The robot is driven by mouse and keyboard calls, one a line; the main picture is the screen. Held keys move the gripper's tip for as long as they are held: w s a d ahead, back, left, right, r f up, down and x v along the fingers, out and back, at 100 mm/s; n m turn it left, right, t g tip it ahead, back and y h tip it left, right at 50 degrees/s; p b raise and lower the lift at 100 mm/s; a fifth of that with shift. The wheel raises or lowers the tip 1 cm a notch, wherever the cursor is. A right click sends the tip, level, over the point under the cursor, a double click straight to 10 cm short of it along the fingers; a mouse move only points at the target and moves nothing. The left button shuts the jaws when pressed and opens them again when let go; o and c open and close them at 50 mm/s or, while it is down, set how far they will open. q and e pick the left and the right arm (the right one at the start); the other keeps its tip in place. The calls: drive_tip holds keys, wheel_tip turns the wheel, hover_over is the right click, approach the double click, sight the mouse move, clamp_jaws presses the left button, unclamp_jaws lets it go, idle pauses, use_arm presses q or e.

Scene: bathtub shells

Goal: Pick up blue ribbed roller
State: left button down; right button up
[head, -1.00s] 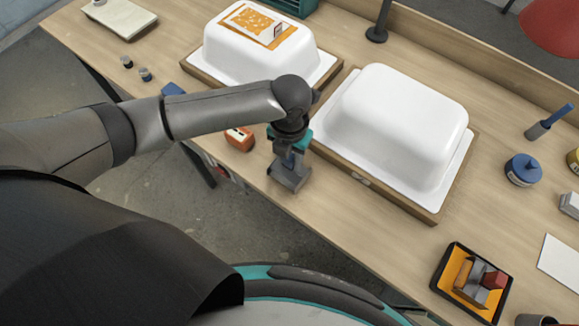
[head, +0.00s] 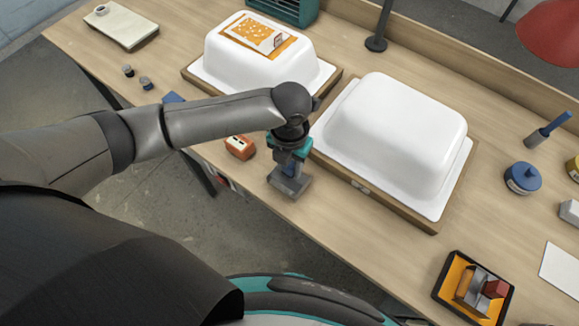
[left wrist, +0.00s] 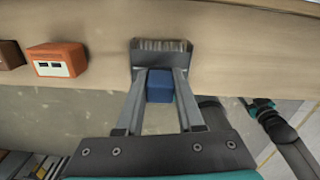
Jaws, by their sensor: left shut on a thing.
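My left gripper (head: 290,168) is at the table's front edge, left of the right-hand white shell. It is shut on a blue-handled tool with a wide grey head (head: 289,186). In the left wrist view the fingers close on the sides of its blue block (left wrist: 160,86), and the grey head with fine ribbed lines (left wrist: 162,52) lies beyond the fingertips. Whether the head touches the table is unclear. Another blue-handled tool (head: 556,122) with a grey cylindrical end lies at the far right.
Two white tub shells (head: 395,140) (head: 262,62) sit upside down on wooden bases. An orange box (head: 240,147) stands just left of my gripper. A blue round container (head: 522,178) and a black tray (head: 446,285) are at the right.

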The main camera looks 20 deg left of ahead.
use_arm(q)
wheel_tip(320, 180, up, 20)
drive_tip(key=p, duration=0.3)
drive_tip(key=shift+f, duration=0.25)
drive_tip(key=c, duration=1.1)
unclamp_jaws()
clamp_jaws()
